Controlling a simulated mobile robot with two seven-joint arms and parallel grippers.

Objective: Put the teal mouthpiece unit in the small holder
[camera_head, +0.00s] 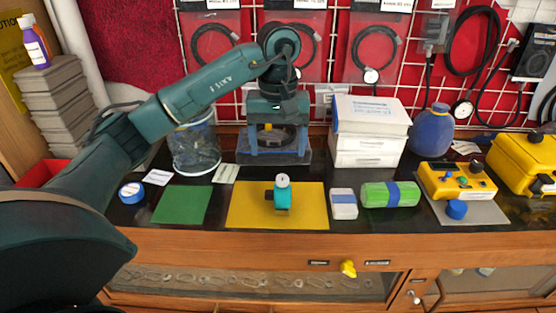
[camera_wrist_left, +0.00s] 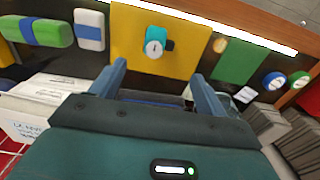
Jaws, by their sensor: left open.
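The teal mouthpiece unit (camera_head: 283,198) stands on the yellow mat (camera_head: 245,208), with a pale round dial on top and a dark stub at its left. It also shows from above in the left wrist view (camera_wrist_left: 155,47). My left gripper (camera_head: 276,148) is open and empty, pointing down behind the yellow mat, apart from the unit. The left wrist view shows its two blue fingers (camera_wrist_left: 158,72) spread apart. A blue-grey stand (camera_head: 270,157) is partly hidden at the gripper; I cannot tell whether it is the small holder. My right gripper is not in view.
A clear jar (camera_head: 195,150) stands left of the gripper, white boxes (camera_head: 368,150) to its right. A green mat (camera_head: 182,205), a blue-and-white block (camera_head: 343,204), a green cylinder (camera_head: 390,194) and a yellow control box (camera_head: 455,181) line the bench front. Cables hang behind.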

